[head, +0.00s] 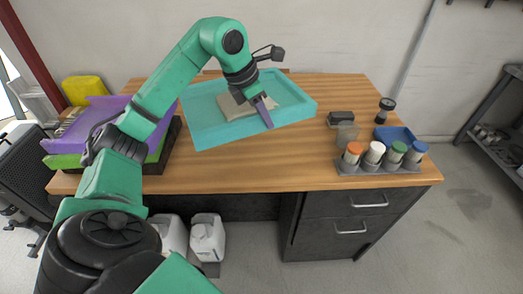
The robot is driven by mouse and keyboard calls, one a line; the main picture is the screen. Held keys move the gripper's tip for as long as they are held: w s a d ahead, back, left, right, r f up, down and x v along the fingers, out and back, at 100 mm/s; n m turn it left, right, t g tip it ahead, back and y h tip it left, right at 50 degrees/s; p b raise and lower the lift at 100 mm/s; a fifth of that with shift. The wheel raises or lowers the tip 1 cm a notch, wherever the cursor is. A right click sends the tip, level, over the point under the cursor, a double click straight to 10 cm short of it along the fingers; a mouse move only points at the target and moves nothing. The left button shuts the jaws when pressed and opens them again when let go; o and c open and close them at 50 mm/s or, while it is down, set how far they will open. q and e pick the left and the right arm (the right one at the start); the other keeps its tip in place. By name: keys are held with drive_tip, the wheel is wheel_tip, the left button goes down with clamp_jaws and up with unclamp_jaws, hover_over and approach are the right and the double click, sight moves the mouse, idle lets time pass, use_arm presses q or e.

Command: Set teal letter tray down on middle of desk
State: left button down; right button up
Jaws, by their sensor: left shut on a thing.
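The teal letter tray (215,133) is over the middle of the wooden desk (255,172), turned at an angle, with its left corner nearer the front. A beige-grey item (226,105) lies inside it. My left gripper (265,112) reaches over the tray from behind and is shut on the tray's near wall, right of its middle. One purple-grey finger shows outside the wall; the other is hidden. I cannot tell whether the tray's underside touches the desk. My right gripper is not in view.
A stack of purple and green trays (98,112) stands at the left. A rack with several capped bottles (376,167), a blue tray (395,134) and a dark block (341,118) are at the right. The desk's front strip is clear. White jugs (207,238) stand below.

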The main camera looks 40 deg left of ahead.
sight(259, 131)
use_arm(q)
drive_tip(key=f, duration=0.6)
drive_tip(key=shift+s, duration=0.4)
drive_tip(key=f, duration=0.8)
drive_tip(key=shift+w+f+p, duration=0.3)
drive_tip(key=shift+w+p, duration=0.05)
drive_tip(key=shift+f, duration=0.2)
drive_tip(key=shift+w, duration=0.1)
drive_tip(key=c, duration=0.7)
unclamp_jaws()
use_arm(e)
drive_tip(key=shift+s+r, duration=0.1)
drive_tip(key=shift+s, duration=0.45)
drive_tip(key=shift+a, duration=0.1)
